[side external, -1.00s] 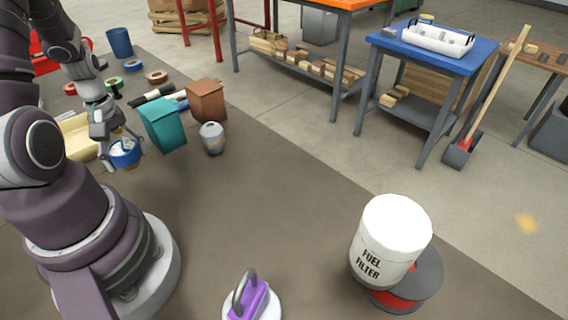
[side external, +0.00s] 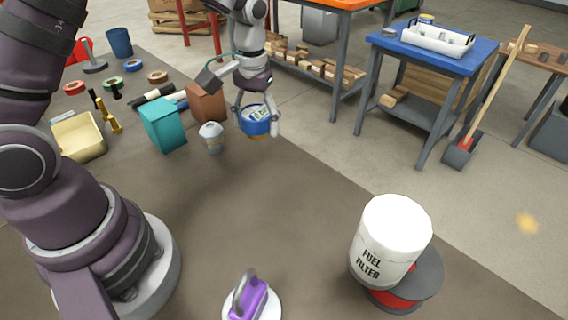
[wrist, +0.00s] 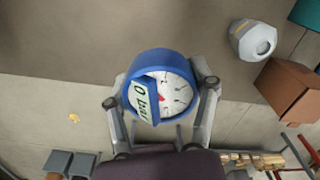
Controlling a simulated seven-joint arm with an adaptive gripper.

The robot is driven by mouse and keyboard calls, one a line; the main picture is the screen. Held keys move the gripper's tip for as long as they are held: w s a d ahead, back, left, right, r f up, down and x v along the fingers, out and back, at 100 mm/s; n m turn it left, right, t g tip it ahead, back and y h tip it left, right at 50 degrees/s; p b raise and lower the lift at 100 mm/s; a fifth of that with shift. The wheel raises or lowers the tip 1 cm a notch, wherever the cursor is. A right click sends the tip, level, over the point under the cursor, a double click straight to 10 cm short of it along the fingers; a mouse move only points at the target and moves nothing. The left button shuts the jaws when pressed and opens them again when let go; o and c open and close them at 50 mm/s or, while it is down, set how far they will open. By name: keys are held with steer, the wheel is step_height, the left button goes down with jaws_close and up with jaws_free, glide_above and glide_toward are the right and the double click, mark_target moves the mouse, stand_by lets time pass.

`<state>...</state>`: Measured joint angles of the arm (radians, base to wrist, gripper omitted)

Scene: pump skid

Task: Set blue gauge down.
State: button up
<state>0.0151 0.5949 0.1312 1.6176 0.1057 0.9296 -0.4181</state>
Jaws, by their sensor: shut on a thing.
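The blue gauge (side external: 257,121) is a round blue-rimmed dial with a white face. In the wrist view the gauge (wrist: 161,85) shows a red mark and a tag reading "0 bar" across its face. My gripper (side external: 257,119) is shut on it, one finger on each side. In the wrist view my gripper's fingers (wrist: 163,95) press the left and right of the rim. The gauge appears held above the dark surface, near its far edge; the exact height is hard to tell.
A grey canister (side external: 211,137), a brown box (side external: 207,101) and a teal box (side external: 162,124) stand left of the gauge. A yellow tray (side external: 80,138) is farther left. The middle of the dark surface (side external: 270,205) is clear.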

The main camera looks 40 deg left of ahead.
mark_target(287, 185)
steer(key=w+d+f+m, duration=0.1)
steer(key=d+m, duration=0.2)
steer(key=d, duration=0.4)
steer(key=f, duration=0.7)
steer(key=shift+a+f, duration=0.25)
steer(key=shift+f, duration=0.15)
steer(key=o, duration=1.2)
steer(key=shift+o, duration=0.2)
